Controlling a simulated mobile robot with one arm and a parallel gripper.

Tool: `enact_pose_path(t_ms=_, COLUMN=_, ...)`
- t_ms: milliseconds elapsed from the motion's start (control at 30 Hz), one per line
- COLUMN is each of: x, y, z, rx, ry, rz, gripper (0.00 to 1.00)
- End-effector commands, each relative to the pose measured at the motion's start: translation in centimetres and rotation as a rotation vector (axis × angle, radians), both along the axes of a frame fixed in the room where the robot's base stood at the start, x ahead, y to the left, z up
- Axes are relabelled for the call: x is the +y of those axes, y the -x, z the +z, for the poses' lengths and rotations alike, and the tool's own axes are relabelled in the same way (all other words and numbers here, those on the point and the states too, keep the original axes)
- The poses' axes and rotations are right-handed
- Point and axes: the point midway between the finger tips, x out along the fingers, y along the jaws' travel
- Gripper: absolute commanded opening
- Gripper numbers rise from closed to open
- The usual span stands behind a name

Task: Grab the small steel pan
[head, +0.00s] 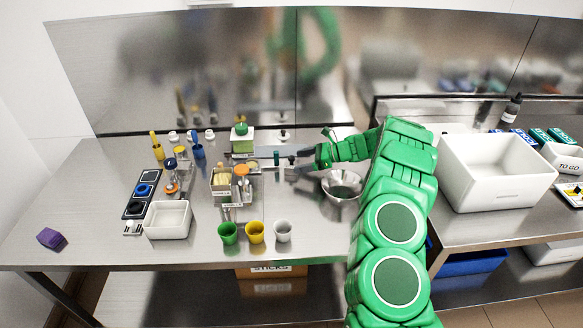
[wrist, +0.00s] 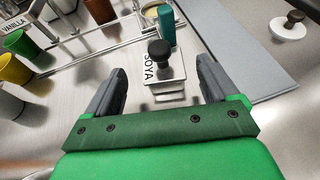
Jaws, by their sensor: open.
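My gripper (head: 300,165) reaches left over the middle of the steel table in the head view, and its jaws are open. In the wrist view my gripper (wrist: 160,85) has its two dark fingers apart, with nothing held between them. A small steel piece with a black knob (wrist: 160,52) and a "SOYA" label (wrist: 150,67) lies just ahead, between the finger lines. It looks like a lidded small steel pan; its depth is hidden. A teal cylinder (wrist: 167,25) stands right behind it. A round steel bowl (head: 342,186) sits beside my arm.
A wire rack (head: 228,200) with containers stands left of my gripper. A white bin (head: 168,220) is farther left, a larger white bin (head: 497,172) at right. The front left tabletop is mostly clear.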

Motion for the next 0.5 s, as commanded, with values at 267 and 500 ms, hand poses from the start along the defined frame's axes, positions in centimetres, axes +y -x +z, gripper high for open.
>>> enact_pose_path(t_ms=267, x=1.7, y=-0.5, z=-0.9, rx=-0.001, ry=0.001, rz=-0.003, gripper=0.87)
enact_pose_path(t_ms=500, x=3.8, y=-1.0, z=-2.5, rx=-0.001, ry=0.001, rz=-0.001, gripper=0.87)
